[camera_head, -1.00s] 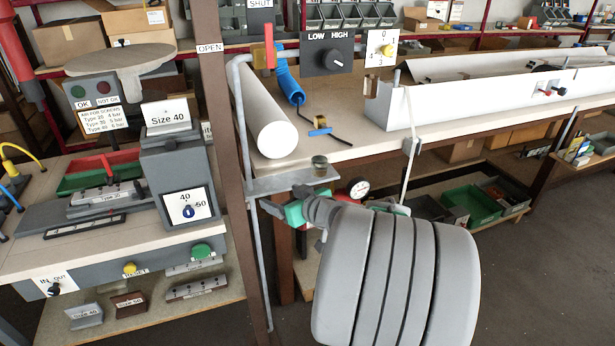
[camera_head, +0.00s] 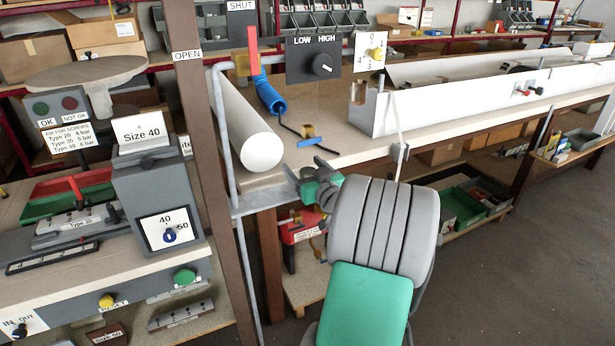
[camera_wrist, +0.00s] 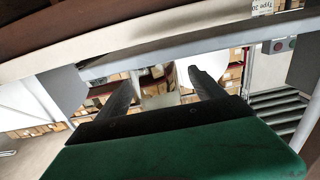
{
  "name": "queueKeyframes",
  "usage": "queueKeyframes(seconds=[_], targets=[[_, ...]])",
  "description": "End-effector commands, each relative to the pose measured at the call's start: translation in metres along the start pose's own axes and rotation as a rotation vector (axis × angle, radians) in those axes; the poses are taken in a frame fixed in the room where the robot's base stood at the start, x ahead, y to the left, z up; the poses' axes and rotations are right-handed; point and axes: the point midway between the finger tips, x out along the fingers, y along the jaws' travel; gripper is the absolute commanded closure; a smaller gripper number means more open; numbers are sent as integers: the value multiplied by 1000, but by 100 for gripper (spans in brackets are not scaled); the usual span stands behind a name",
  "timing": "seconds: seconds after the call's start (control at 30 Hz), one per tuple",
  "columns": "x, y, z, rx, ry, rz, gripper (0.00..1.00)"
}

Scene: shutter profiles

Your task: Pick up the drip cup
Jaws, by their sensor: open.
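The drip cup is not clearly visible now. A moment ago the small dark cup stood on the right end of the narrow grey shelf (camera_head: 262,199), beside the brown post. My gripper (camera_head: 304,167) now covers that end of the shelf in the head view, so I cannot tell whether the cup is between the fingers. The gripper is open, with its two dark fingers spread. In the wrist view, the gripper (camera_wrist: 160,78) shows both fingers apart, with shelves and boxes behind and no cup that I can make out.
A white roller (camera_head: 252,130) lies on the bench above the shelf. A brown post (camera_head: 207,160) and a grey pipe (camera_head: 238,180) stand left of the gripper. A red box (camera_head: 300,228) is below. The floor at right is clear.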

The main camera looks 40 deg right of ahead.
Motion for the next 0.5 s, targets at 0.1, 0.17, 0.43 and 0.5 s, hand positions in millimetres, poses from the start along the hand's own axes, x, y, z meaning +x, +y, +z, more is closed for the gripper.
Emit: queueKeyframes(seconds=[0.1,0.17,0.43,0.5], targets=[[4,0,0,-2,0,1,22],[4,0,0,-1,0,1,22],[4,0,0,-1,0,0,38],[4,0,0,-1,0,0,44]])
